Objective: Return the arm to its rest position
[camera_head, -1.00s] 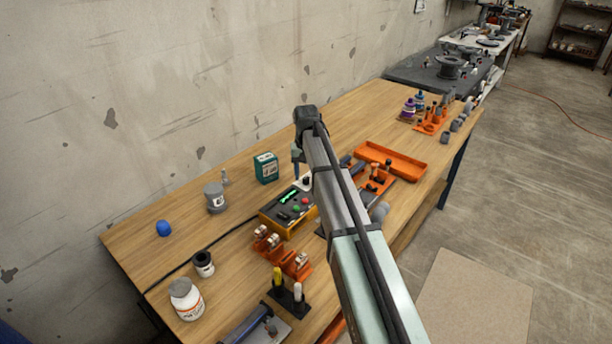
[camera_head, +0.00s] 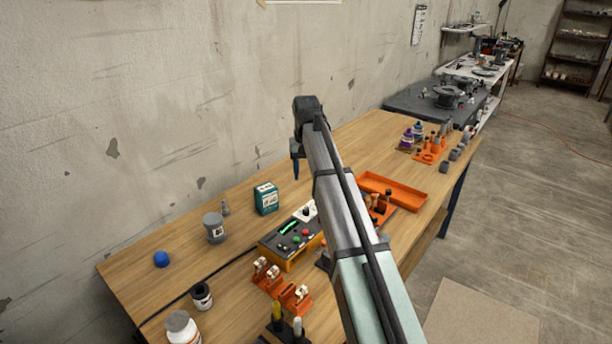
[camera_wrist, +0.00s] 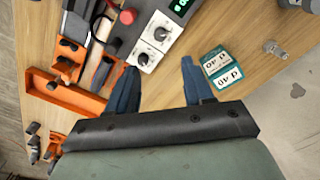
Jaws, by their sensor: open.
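My gripper (camera_wrist: 160,88) shows in the wrist view with its two blue fingers spread apart and nothing between them. In the head view my arm reaches up from the lower right, and the gripper (camera_head: 296,166) hangs at its far end above the wooden workbench (camera_head: 150,262). Only a small part of the fingers shows there, beside the black wrist. The fingers are above the bench top and apart from the things on it.
A green box (camera_head: 266,198), a control box (camera_head: 283,245) and an orange tray (camera_head: 393,193) stand below the arm. The wall (camera_head: 150,110) runs behind the bench; the air above the bench is clear.

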